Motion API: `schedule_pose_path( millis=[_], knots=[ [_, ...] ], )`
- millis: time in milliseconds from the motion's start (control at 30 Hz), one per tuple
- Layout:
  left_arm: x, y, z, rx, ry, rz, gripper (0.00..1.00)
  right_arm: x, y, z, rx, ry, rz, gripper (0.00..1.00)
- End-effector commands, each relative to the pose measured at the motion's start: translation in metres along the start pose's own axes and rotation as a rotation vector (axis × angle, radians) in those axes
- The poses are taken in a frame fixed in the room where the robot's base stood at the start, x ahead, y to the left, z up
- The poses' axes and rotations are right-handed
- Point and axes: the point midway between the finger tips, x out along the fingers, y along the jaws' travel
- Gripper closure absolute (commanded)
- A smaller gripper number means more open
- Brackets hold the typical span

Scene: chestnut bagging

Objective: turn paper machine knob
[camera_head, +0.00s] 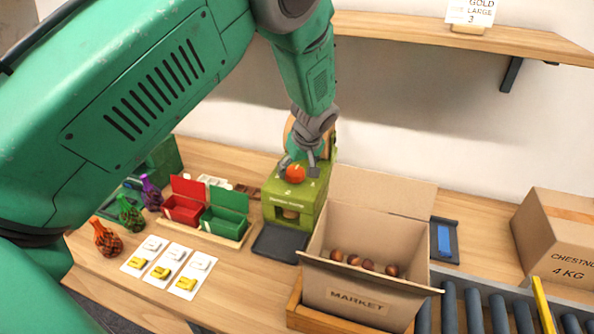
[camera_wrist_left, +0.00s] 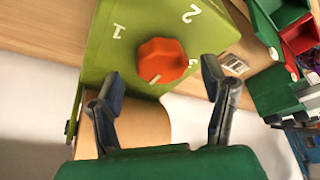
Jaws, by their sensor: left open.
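The paper machine (camera_head: 283,207) is a green box on the table, also close up in the left wrist view (camera_wrist_left: 110,70). Its orange-red knob (camera_head: 295,173) sits on top, with white numbers 1, 2 and 3 around it; the 3 is partly covered by my finger. In the left wrist view the knob (camera_wrist_left: 161,61) has a pale mark that points down and left, away from the numbers. My left gripper (camera_head: 312,165) is open just above and behind the knob. Its two fingers (camera_wrist_left: 166,92) are spread near the knob, which is not gripped. My right gripper is not in view.
A cardboard box marked MARKET (camera_head: 357,303) with several chestnuts stands right of the machine. Red (camera_head: 183,209) and green (camera_head: 224,222) bins stand to its left. A dark tray (camera_head: 280,243) lies in front. A roller conveyor (camera_head: 490,312) is at the right.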

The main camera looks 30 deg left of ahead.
Motion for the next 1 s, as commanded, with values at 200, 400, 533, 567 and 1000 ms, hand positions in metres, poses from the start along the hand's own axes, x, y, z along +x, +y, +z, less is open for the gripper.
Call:
schedule_pose_path(
  millis=[200, 400, 533, 567, 1000],
  knots=[
    [0.023, 0.0, 0.0, 0.0, 0.0, 0.0, 0.34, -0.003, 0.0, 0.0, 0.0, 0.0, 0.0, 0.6],
    [0.026, 0.001, -0.001, 0.0, 0.0, 0.001, 0.34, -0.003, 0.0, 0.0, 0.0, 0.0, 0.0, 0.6],
    [0.026, 0.001, 0.0, 0.0, 0.0, 0.001, 0.34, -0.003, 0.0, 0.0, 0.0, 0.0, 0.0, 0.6],
    [0.026, 0.001, 0.0, 0.0, 0.0, 0.001, 0.41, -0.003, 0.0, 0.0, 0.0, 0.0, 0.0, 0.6],
    [0.025, 0.001, 0.0, 0.017, 0.0, 0.008, 0.83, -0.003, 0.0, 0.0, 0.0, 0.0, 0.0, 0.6]
  ],
)
